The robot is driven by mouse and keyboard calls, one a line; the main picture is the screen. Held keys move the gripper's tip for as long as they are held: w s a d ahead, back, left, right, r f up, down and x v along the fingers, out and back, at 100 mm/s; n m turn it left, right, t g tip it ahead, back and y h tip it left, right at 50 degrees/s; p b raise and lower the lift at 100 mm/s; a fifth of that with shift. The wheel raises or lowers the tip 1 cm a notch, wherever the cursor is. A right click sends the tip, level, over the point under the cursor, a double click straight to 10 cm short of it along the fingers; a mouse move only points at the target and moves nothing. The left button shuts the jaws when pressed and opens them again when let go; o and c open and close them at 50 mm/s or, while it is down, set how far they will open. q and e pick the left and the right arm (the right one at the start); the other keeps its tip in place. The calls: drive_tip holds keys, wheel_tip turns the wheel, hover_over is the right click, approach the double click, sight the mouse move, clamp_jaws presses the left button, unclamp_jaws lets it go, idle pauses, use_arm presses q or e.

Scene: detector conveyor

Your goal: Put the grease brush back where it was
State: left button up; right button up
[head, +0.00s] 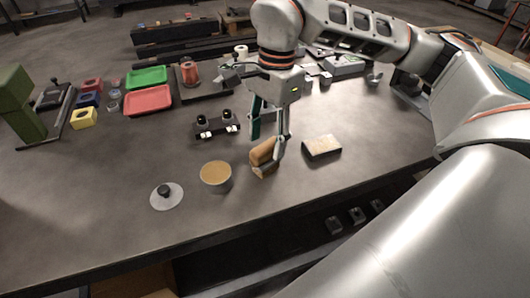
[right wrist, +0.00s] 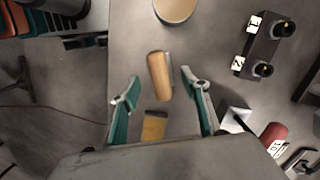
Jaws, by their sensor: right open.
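A wooden-handled piece, which looks like the grease brush (head: 262,155), lies on the table right of an open round tin (head: 216,178) with tan contents. Its rounded wooden part (right wrist: 158,75) shows in the right wrist view, with a thin grey part along its side. My right gripper (head: 267,140) is open, pointing down over the brush. In the right wrist view its fingers (right wrist: 163,90) are wide apart, with the wooden part in line with the gap; I see no contact. The tin (right wrist: 174,8) shows at that view's top edge. My left gripper is not in view.
A pale-topped block (head: 322,147) lies right of the brush. A knobbed lid (head: 166,196) lies left of the tin. A dark two-post fixture (head: 217,127) stands behind. Green (head: 146,77) and red trays (head: 148,99) sit farther back. The front left table is clear.

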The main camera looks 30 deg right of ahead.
drive_tip(key=r, duration=0.5)
drive_tip(key=shift+d+r, duration=0.15)
drive_tip(key=shift+d, duration=0.15)
